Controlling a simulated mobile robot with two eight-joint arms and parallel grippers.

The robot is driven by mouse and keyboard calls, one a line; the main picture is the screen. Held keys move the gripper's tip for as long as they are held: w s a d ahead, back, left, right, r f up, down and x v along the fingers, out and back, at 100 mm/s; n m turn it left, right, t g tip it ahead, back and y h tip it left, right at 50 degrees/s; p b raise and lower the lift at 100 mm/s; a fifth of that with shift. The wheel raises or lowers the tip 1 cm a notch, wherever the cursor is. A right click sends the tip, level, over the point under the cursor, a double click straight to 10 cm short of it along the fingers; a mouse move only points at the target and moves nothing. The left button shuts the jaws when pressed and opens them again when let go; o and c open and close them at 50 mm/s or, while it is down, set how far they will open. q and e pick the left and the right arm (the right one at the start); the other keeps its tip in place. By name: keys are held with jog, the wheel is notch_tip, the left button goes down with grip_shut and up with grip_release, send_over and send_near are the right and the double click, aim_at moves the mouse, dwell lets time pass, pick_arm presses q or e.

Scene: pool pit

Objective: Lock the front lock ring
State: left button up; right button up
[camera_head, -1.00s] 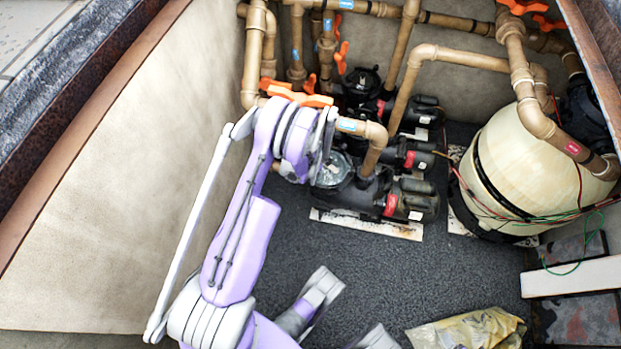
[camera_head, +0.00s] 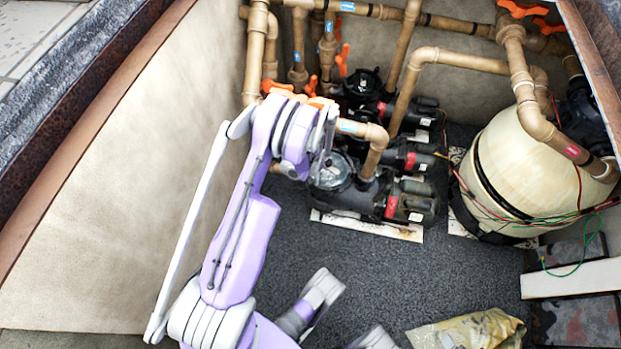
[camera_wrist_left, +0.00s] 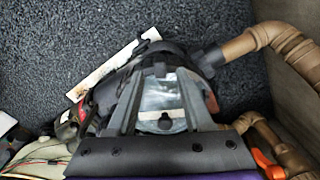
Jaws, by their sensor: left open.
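The front pump's strainer lid, with a clear window (camera_head: 332,171) and a dark lock ring around it, sits at the near left of the pump row in the head view. In the left wrist view the clear lid (camera_wrist_left: 162,92) shows between my fingers, with the dark lock ring (camera_wrist_left: 160,66) and its lugs at their tips. My left gripper (camera_wrist_left: 159,74) is open, its two grey fingers straddling the lid. Whether they touch the ring I cannot tell. In the head view my left wrist hangs over the lid's left side and hides part of it. My right gripper is not seen.
Tan pipes (camera_head: 375,135) with orange valve handles (camera_head: 300,95) stand close behind the lid. More pumps (camera_head: 362,82) lie beyond. A large cream filter tank (camera_head: 520,165) with loose wires is at the right. The dark floor (camera_head: 400,275) in front is mostly clear, except a yellowish bag (camera_head: 468,331).

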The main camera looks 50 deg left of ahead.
pick_arm(q)
notch_tip(320, 180, up, 8)
jog(key=p, duration=0.1)
jog(key=shift+r+p, duration=0.15)
jog(key=shift+p, duration=0.25)
jog(key=shift+d+f, duration=0.15)
jog(key=shift+f, duration=0.15)
jog(key=c, duration=0.4)
jog(key=f+m, duration=0.1)
jog(key=d+f+m+g+y, duration=0.1)
jog(key=d+f+m, duration=0.1)
jog(key=shift+w+d+f+g+y, duration=0.1)
jog(key=shift+f+g+y, duration=0.2)
jog(key=shift+f+g, duration=0.1)
grip_shut()
jog(key=m+y+b, duration=0.2)
jog(key=m+y, duration=1.1)
jog(key=m, duration=0.2)
send_near(322, 190)
jog(key=a+b, duration=0.1)
jog(key=a, duration=0.1)
jog(key=s+a+b, duration=0.1)
jog(key=a, duration=0.2)
jog(key=s+a+b, duration=0.1)
jog(key=a, duration=0.2)
jog(key=shift+s+a+r, duration=0.15)
jog(key=shift+a+r, duration=0.05)
jog(key=shift+s+a, duration=0.1)
jog(key=shift+a, duration=0.4)
